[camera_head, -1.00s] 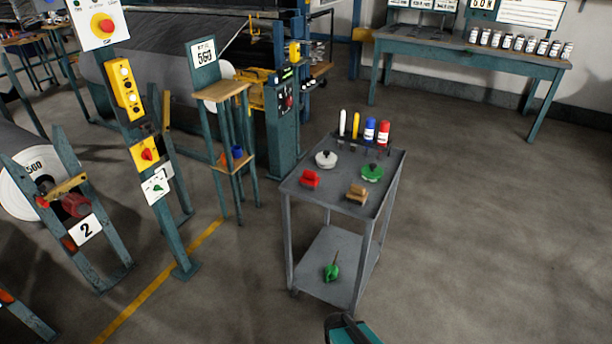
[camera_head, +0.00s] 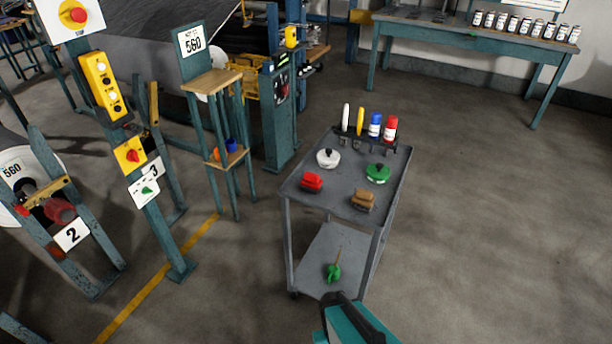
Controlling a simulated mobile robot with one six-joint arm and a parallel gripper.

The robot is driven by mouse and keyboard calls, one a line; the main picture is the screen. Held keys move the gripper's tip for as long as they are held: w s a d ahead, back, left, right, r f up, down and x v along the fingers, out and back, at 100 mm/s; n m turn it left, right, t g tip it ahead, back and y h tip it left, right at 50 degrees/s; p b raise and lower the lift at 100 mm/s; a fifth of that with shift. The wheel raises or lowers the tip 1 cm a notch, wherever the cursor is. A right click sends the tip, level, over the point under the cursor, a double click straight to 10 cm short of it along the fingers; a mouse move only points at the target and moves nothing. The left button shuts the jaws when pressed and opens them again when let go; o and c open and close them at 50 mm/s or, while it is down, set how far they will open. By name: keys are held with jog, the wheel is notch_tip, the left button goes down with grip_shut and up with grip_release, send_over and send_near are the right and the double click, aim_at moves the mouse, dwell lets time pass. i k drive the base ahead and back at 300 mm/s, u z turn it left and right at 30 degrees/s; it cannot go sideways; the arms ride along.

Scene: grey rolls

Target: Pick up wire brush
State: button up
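A brown block-shaped brush (camera_head: 363,200), which looks like the wire brush, lies on the top shelf of the grey cart (camera_head: 335,197), near its front right edge. Its bristles are too small to make out clearly. Part of my arm, teal and black, shows at the bottom edge of the view, in front of the cart. My gripper's fingertips are not clearly visible, and nothing is seen touching the brush.
The cart top also holds a red brush-like item (camera_head: 312,181), a white round item (camera_head: 328,158), a green round item (camera_head: 378,173), and several upright markers and bottles at the back. A green item (camera_head: 333,272) sits on the lower shelf. Open floor lies right of the cart.

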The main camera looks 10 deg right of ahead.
aim_at(311, 182)
jog(key=z, duration=0.05)
jog(key=i, duration=0.4)
jog(key=u, duration=0.4)
jog(key=k, duration=1.35)
jog(key=u, duration=1.05)
jog(key=i, duration=1.6)
jog(key=z, duration=0.25)
